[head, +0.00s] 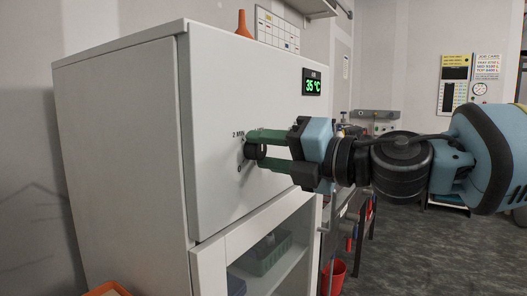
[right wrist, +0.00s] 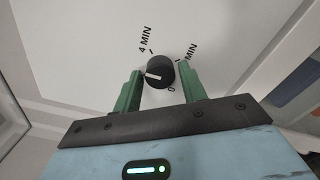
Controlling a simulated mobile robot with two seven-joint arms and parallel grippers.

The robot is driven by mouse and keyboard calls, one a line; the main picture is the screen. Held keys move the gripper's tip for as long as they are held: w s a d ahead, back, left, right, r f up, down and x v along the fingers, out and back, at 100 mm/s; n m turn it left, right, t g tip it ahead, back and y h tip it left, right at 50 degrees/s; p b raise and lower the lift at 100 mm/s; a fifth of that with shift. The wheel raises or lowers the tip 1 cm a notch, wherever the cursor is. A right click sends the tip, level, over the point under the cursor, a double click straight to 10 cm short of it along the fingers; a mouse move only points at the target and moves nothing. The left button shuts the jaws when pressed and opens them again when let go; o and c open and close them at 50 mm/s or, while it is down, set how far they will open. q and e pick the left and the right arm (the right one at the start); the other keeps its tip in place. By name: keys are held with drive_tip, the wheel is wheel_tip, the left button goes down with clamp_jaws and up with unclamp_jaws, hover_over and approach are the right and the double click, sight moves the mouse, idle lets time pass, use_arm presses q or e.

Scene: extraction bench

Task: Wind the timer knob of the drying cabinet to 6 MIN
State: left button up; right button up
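The drying cabinet (head: 120,130) is a white box with a dark round timer knob (head: 251,150) on its front. In the right wrist view the knob (right wrist: 160,72) is black with a white pointer line toward the picture's left. Printed around it are "4 MIN" at upper left, a partly hidden "MIN" at right and "0" below right. "2 MIN" and "0" show in the head view. My right gripper (head: 262,150) is open, its green fingers on either side of the knob, with a gap visible in the right wrist view (right wrist: 160,80). My left gripper is out of view.
A display (head: 311,82) on the cabinet front reads 35 °C. Below is a glazed door (head: 215,262) with a green rack (head: 265,252) behind it. An orange funnel (head: 243,25) stands on top.

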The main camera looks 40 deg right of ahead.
drive_tip(key=c, duration=0.7)
drive_tip(key=shift+o, duration=0.3)
drive_tip(key=m, duration=0.6)
drive_tip(key=shift+p, duration=0.3)
drive_tip(key=shift+m, duration=1.2)
drive_tip(key=m+b, duration=0.1)
drive_tip(key=m, duration=0.3)
drive_tip(key=shift+f, duration=0.15)
drive_tip(key=m+b, duration=0.1)
drive_tip(key=m, duration=0.3)
drive_tip(key=m+b, duration=0.1)
drive_tip(key=m, duration=0.2)
drive_tip(key=m+b, duration=0.2)
drive_tip(key=m, duration=0.3)
drive_tip(key=shift+m+b, duration=0.5)
drive_tip(key=shift+m, duration=0.3)
drive_tip(key=o, duration=0.5)
drive_tip(key=shift+m, duration=0.5)
drive_tip(key=o, duration=0.5)
drive_tip(key=shift+r, duration=0.2)
